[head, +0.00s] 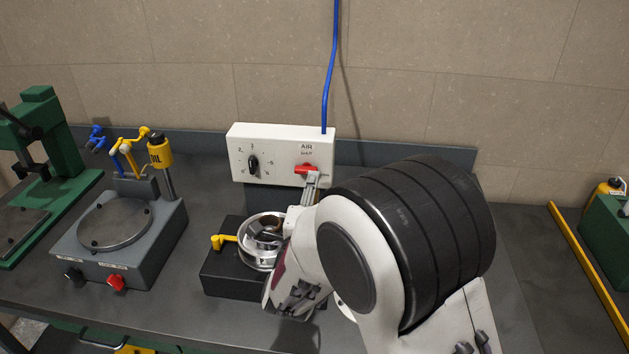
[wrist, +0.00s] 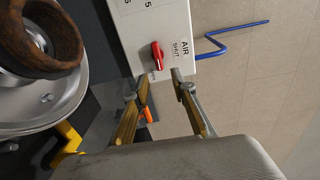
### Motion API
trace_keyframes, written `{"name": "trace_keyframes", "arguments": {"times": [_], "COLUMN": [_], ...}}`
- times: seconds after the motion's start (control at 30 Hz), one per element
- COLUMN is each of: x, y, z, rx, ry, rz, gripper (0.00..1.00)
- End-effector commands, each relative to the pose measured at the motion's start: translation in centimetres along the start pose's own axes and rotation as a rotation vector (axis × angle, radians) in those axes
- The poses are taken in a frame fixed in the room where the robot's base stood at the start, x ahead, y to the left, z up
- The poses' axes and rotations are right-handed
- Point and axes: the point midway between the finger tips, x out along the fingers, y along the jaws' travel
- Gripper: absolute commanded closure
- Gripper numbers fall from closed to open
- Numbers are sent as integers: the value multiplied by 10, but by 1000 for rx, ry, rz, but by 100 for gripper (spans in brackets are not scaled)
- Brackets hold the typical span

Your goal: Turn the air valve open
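The air valve is a small red handle (head: 306,169) on the lower right of a white panel (head: 280,152), below an AIR SHUT label. In the head view the handle lies roughly level. It also shows in the wrist view (wrist: 157,56), just beyond my fingertips and nearer the left finger. My gripper (wrist: 162,77) is open, with a clear gap between its two fingers and nothing held. In the head view my gripper (head: 312,180) is just below the handle, and my arm hides part of that area. I cannot tell whether a fingertip touches the panel.
A numbered black dial (head: 253,165) is left of the valve. A blue hose (head: 327,85) rises from the panel top. Below stands a black base (head: 228,279) with a round metal dish (head: 247,240) and yellow handle (head: 222,241). A grey machine (head: 158,243) stands left.

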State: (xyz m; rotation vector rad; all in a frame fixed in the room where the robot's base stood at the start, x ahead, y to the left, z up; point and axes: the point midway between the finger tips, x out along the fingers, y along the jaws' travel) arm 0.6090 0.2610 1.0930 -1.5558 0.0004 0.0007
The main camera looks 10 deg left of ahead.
Motion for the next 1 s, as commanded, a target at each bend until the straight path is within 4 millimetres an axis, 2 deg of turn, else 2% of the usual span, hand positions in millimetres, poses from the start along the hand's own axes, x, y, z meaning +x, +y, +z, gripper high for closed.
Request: {"name": "trace_keyframes", "arguments": {"times": [0.2, 0.43, 0.63, 1.0], "x": [-32, -58, -67, -68], "y": [0, 0, 0, 0], "z": [0, 0, 0, -1], "rx": [1, 0, 1, 1], "ry": [-1, -1, 1, 1], "rz": [0, -1, 0, -1], "gripper": [74, 74, 74, 74]}}
